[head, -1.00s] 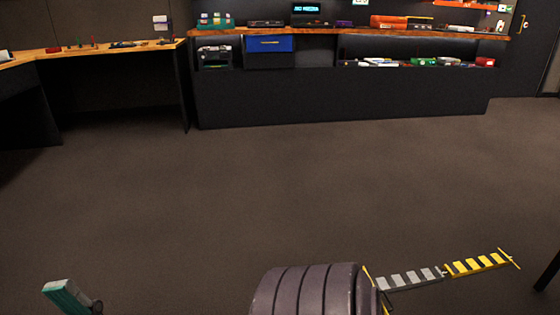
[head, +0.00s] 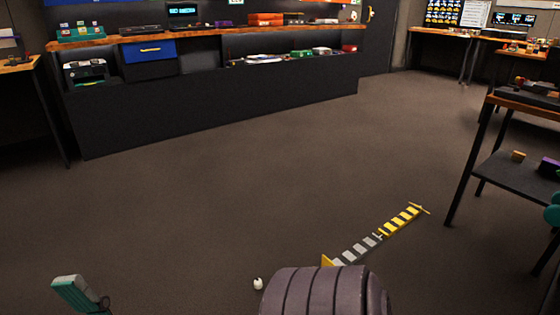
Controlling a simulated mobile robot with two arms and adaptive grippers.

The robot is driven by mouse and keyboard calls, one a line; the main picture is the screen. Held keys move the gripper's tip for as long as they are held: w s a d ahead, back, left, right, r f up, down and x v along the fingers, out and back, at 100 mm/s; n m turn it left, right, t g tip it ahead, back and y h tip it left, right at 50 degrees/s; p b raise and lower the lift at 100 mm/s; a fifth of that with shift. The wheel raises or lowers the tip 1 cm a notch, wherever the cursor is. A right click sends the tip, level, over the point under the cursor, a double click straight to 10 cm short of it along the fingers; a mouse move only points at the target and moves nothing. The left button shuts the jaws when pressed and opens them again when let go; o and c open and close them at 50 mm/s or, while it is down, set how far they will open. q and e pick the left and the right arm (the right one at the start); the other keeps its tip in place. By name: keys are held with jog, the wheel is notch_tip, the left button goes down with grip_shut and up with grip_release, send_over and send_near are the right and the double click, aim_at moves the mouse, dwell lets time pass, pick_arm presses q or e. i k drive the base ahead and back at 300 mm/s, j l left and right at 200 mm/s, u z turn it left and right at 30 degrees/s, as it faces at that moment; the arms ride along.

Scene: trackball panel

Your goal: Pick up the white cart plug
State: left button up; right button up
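A small white rounded object (head: 258,284) with a dark spot on top lies on the floor near the bottom middle, just left of a dark ridged cylindrical shape. It is too small to tell for certain whether it is the white cart plug. No other clear candidate for the plug shows. I see no fingertips of either gripper in the head view.
A yellow and grey striped strip (head: 385,237) lies on the floor behind the ridged shape. A teal block (head: 76,293) shows at bottom left. A long bench (head: 215,106) stands at the back and a shelved table (head: 512,173) at right. The middle floor is clear.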

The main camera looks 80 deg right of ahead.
aim_at(258, 285)
jog(key=i+l+z, duration=0.1)
jog(key=z, duration=0.4)
jog(key=i+j+z, duration=0.1)
jog(key=i+z, duration=0.2)
jog(key=z, duration=0.15)
jog(key=i+z, duration=0.2)
jog(key=z, duration=0.3)
jog(key=i+j+z, duration=0.2)
jog(key=z, duration=0.3)
jog(key=i+j+z, duration=0.15)
jog(key=z, duration=0.35)
jog(key=i+j+z, duration=0.25)
jog(key=z, duration=0.2)
jog(key=i+j+z, duration=0.15)
jog(key=j+z, duration=0.15)
jog(key=z, duration=0.15)
jog(key=i+j+z, duration=0.15)
jog(key=j+z, duration=0.3)
jog(key=i+j+z, duration=0.1)
jog(key=j+z, duration=0.3)
jog(key=l, duration=0.15)
